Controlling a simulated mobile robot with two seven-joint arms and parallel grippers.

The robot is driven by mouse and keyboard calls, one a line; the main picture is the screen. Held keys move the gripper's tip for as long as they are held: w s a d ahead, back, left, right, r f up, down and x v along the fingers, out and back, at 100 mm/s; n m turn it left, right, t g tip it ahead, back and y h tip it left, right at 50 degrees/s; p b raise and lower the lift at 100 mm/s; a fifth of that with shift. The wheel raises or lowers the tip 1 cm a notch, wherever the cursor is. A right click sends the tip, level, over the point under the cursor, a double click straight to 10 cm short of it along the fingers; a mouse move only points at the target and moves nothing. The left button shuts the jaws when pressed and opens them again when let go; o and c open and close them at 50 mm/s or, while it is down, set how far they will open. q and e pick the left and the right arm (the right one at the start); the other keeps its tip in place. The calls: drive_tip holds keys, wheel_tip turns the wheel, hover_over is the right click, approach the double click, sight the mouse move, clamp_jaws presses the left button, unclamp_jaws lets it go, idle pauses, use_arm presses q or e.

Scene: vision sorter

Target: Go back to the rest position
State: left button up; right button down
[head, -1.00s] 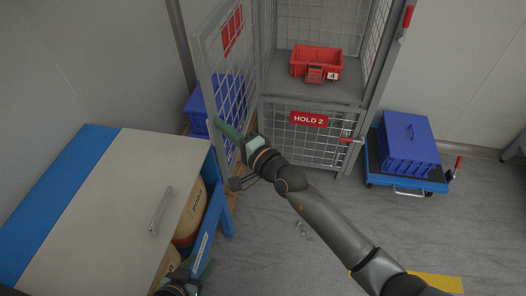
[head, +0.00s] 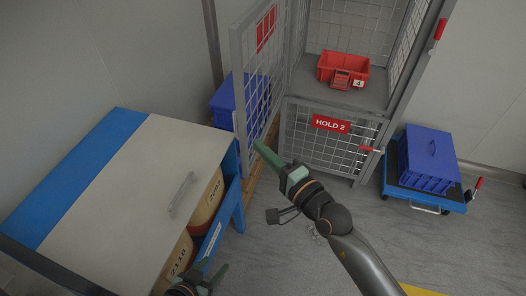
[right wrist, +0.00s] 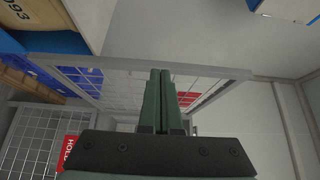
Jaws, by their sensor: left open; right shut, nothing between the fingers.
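My right gripper (head: 268,157) is in front of the lower part of the open mesh door in the head view, its arm reaching in from the lower right. Its green fingers are together with nothing between them, as the right wrist view also shows (right wrist: 158,80). My left gripper (head: 208,278) is at the bottom edge of the head view, beside the bench, open and only partly in frame. I see no object held by it.
The mesh door (head: 240,95) stands open beside the HOLD 2 cage (head: 372,105), which holds a red bin (head: 330,70). A bench (head: 130,180) is at left. A blue crate (head: 428,150) sits on a trolley (head: 460,207) at right. Grey floor lies between.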

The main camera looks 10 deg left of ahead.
drive_tip(key=shift+s+d, duration=0.1)
drive_tip(key=shift+s, duration=0.65)
drive_tip(key=s+d+f+m+t+h+p, duration=0.1)
drive_tip(key=s+d+f+m+h+p, duration=0.4)
drive_tip(key=m, duration=1.3)
drive_tip(key=w+d+f+m+t+h, duration=0.1)
drive_tip(key=d+m+t+h, duration=0.15)
drive_tip(key=d+m, duration=1.1)
drive_tip(key=s+d+f+m+g+h+p, duration=0.1)
drive_tip(key=s+f+m+g, duration=0.2)
drive_tip(key=m, duration=1.1)
drive_tip(key=s+d+f+m+g+h+p, duration=0.1)
drive_tip(key=s+f+m+g, duration=0.3)
drive_tip(key=s+f+m, duration=0.5)
drive_tip(key=s+d+m, duration=0.1)
drive_tip(key=s+m, duration=0.1)
drive_tip(key=m, duration=0.4)
drive_tip(key=shift+s+h, duration=0.35)
